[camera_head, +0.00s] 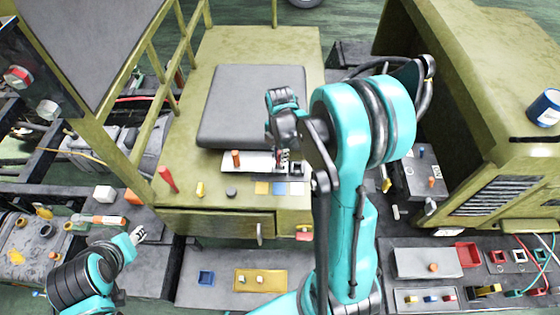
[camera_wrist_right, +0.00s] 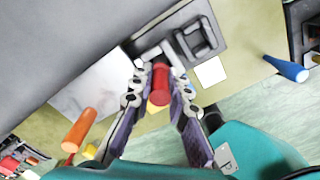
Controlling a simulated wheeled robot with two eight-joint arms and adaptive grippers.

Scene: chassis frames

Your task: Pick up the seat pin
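A red pin (camera_wrist_right: 160,86), which I take to be the seat pin, stands between the fingers of my right gripper (camera_wrist_right: 158,72) in the right wrist view. The fingers look apart, one on each side of it, with narrow gaps; contact is hard to tell. In the head view my right gripper (camera_head: 284,158) is low over the olive deck, in front of the grey seat pad (camera_head: 250,105), and the pin is hidden there. My left gripper (camera_head: 138,234) is at lower left, away from the deck; its fingers are too small to read.
An orange pin (camera_head: 236,158) stands on a pale plate left of my right gripper. A red peg (camera_head: 167,179) and a yellow peg (camera_head: 200,189) stand farther left. A blue pin (camera_wrist_right: 286,68) shows in the wrist view. Olive railings (camera_head: 155,115) rise at left.

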